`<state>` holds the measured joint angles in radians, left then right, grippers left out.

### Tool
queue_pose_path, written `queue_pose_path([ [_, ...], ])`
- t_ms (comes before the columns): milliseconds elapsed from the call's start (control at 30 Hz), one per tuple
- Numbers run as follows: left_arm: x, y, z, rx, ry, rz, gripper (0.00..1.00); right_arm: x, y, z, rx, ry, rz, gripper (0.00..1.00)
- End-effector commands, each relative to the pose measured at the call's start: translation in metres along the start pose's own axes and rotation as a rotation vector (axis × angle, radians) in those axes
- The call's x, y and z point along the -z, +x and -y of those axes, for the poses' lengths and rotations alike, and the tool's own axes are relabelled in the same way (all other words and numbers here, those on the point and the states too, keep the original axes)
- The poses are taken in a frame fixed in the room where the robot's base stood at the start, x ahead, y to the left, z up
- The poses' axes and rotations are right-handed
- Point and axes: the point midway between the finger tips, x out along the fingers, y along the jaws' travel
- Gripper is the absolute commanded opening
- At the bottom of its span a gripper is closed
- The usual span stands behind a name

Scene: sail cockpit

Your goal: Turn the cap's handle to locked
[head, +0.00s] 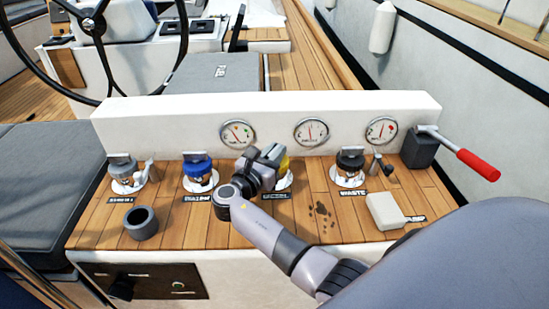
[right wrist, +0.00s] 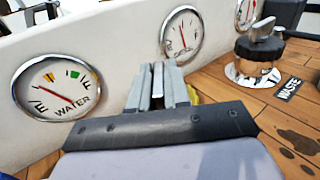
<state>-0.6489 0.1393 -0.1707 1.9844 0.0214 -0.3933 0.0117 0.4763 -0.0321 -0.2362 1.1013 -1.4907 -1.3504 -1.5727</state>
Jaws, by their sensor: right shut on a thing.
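My right gripper (head: 270,155) reaches over the yellow cap (head: 284,162), the third in a row of deck caps. In the right wrist view its fingers (right wrist: 157,88) are shut on a pale metal piece, which looks like the cap's handle. Most of the yellow cap is hidden behind the gripper; only a yellow edge shows in the right wrist view (right wrist: 193,96). I cannot tell the handle's angle or any lock mark. The blue cap (head: 198,168) is left of it, the black waste cap (head: 350,160) right. My left gripper is not in view.
A grey-green cap (head: 122,167) stands far left. A dark cup (head: 141,222) and a pale block (head: 385,211) sit on the teak deck. A red-handled lever (head: 478,165) is at right. A white wall with gauges (head: 311,131) rises close behind the caps.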

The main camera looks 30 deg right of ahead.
Motion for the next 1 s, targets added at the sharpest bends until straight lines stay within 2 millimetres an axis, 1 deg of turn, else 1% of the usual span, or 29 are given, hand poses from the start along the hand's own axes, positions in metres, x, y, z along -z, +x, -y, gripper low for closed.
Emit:
queue_pose_path([
  [33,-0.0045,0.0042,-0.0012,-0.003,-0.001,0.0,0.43,0.0027,0.0001,-0.0013,0.033,0.002,0.0,0.0],
  [133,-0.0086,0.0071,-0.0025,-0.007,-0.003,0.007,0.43,0.0021,0.0003,-0.001,0.091,0.002,0.001,0.0],
  [400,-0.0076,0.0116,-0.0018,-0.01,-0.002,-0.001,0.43,0.0009,0.0003,-0.0004,0.187,0.001,0.001,0.0],
  [967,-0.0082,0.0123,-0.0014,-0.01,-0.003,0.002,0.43,-0.0003,0.0007,0.0003,0.212,0.0,0.001,0.0],
  [1000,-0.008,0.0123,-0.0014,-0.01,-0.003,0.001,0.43,-0.0003,0.0007,0.0004,0.212,0.0,0.001,0.29],
])
